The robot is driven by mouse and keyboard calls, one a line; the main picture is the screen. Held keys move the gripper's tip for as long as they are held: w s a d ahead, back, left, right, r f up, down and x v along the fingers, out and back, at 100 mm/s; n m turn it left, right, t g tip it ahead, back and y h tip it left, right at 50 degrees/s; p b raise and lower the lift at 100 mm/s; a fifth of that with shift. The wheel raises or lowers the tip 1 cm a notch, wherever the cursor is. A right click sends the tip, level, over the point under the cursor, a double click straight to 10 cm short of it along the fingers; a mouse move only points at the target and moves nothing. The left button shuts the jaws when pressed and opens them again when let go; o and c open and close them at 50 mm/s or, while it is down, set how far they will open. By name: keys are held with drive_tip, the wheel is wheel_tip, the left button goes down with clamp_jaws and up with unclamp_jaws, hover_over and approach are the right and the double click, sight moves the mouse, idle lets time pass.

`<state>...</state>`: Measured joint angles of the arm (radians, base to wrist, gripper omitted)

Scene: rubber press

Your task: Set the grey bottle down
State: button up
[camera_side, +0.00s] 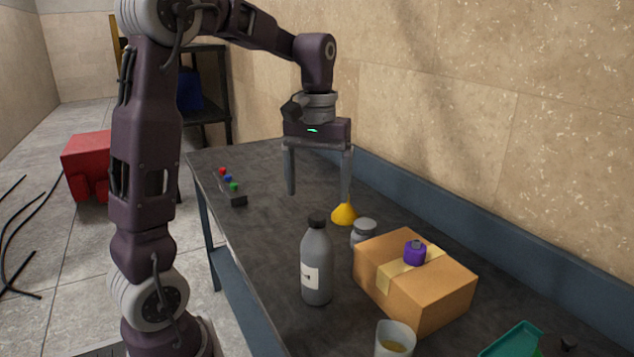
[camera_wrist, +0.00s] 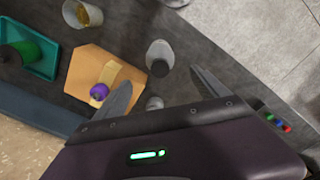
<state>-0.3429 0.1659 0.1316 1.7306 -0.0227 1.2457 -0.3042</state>
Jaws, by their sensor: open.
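The grey bottle (camera_side: 316,266) has a black cap and a white label. It stands upright on the dark table, left of the cardboard box. In the wrist view the grey bottle (camera_wrist: 160,55) is seen from above, beyond and between my fingers. My gripper (camera_side: 318,195) is open and empty, with its fingers pointing down. It is above the table, higher than the bottle and apart from it. The gripper's two spread fingers also show in the wrist view (camera_wrist: 163,92).
A cardboard box (camera_side: 398,297) with a purple object (camera_side: 415,252) on top stands right of the bottle. Near it are a small grey jar (camera_side: 362,234), a yellow cone (camera_side: 343,214), a cup (camera_side: 395,342) and a teal tray (camera_side: 508,342). A block with coloured buttons (camera_side: 233,194) sits at the far left.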

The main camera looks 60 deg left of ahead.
drive_tip(key=shift+r, duration=0.55)
drive_tip(key=s+d+f+m+t, duration=0.1)
drive_tip(key=s+d+m+t, duration=0.4)
drive_tip(key=s+d+m, duration=0.4)
drive_tip(key=s+d, duration=0.5)
drive_tip(key=s, duration=0.2)
drive_tip(key=shift+s+d+t, duration=0.2)
drive_tip(key=shift+d+t, duration=0.1)
drive_tip(key=shift+d, duration=0.05)
